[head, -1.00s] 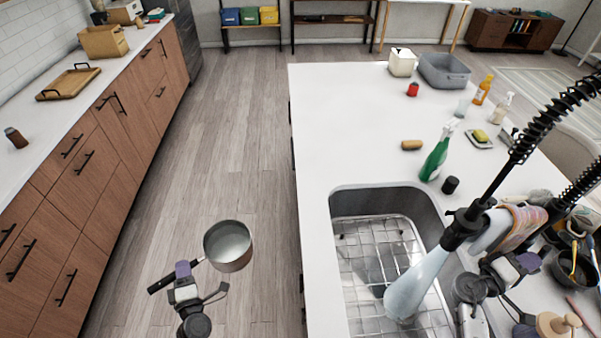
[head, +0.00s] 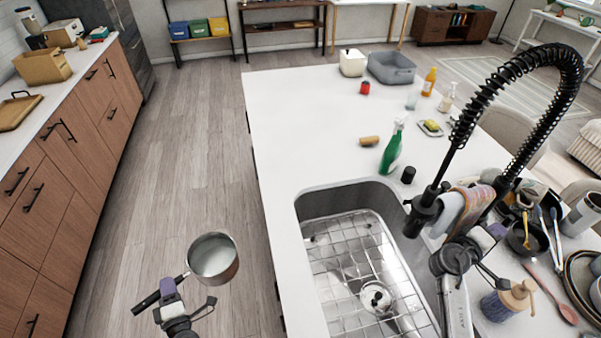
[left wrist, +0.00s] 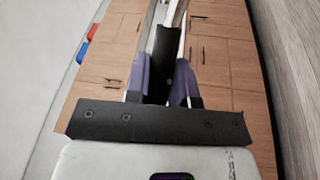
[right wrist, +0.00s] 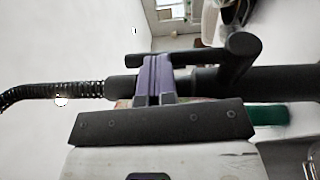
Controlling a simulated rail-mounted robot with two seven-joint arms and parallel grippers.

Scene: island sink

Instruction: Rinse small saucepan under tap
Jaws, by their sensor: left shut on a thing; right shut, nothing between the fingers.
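The small saucepan (head: 213,258) is metal with a dark handle (head: 146,302), held upright above the floor to the left of the island. My left gripper (head: 168,288) is shut on the handle, which shows between the fingers in the left wrist view (left wrist: 166,62). The black spring tap (head: 423,213) hangs over the sink (head: 340,200), and no water shows under it. My right gripper (head: 488,236) is shut and empty beside the tap's base. In the right wrist view its fingers (right wrist: 154,78) are close to the black tap lever (right wrist: 240,52); contact is unclear.
A green spray bottle (head: 391,152), a dark cup (head: 408,175) and a tan roll (head: 369,141) stand behind the sink. The island's left part (head: 285,120) is clear.

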